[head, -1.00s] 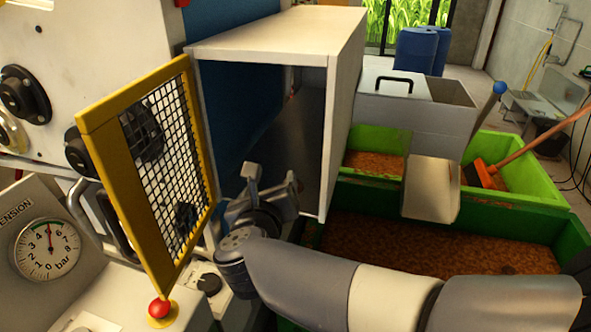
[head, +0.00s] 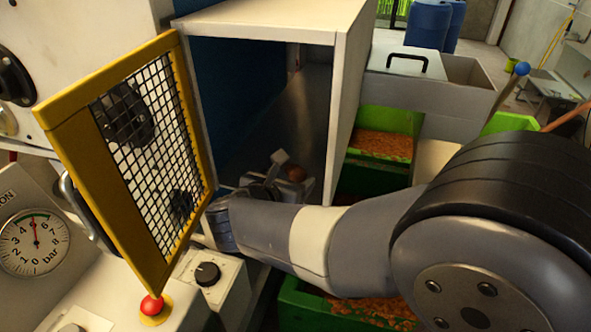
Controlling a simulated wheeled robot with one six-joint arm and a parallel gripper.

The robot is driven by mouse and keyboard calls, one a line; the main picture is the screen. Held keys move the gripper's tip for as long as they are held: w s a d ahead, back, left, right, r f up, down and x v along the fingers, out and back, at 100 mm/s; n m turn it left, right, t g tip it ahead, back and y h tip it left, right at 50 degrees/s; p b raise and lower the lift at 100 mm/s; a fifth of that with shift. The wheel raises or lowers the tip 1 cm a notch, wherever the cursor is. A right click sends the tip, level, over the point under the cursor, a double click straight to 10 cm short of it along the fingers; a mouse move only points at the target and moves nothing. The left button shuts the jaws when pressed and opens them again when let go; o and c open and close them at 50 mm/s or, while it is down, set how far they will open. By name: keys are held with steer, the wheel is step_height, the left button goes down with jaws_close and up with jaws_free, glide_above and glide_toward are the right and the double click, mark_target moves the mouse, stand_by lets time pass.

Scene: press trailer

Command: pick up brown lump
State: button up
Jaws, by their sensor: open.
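The brown lump (head: 295,173) sits low inside the open box-shaped chamber (head: 341,110), near its mouth. It is small in the head view and partly hidden by my gripper. My gripper (head: 286,166) is open at the chamber's mouth, with its fingers around or beside the lump; I cannot tell which. My arm reaches in from the right and hides part of the chamber floor's front edge.
A yellow-framed mesh door (head: 135,150) stands open left of the chamber. A red button (head: 152,305), a black knob (head: 207,273) and a pressure gauge (head: 35,243) are at lower left. Green bins with brown bits (head: 385,145) stand to the right.

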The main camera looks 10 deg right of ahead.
mark_target(293, 173)
steer(key=x, duration=0.1)
steer(key=p+x, duration=0.1)
steer(key=x, duration=0.1)
steer(key=shift+w+d+r, duration=0.15)
steer(key=shift+w+r, duration=0.05)
steer(key=shift+w, duration=0.15)
steer(key=shift+w+d+f, duration=0.2)
steer(key=shift+w+f, duration=0.1)
steer(key=shift+w, duration=0.25)
steer(key=shift+c, duration=0.2)
steer(key=c, duration=1)
steer(key=shift+o, duration=0.2)
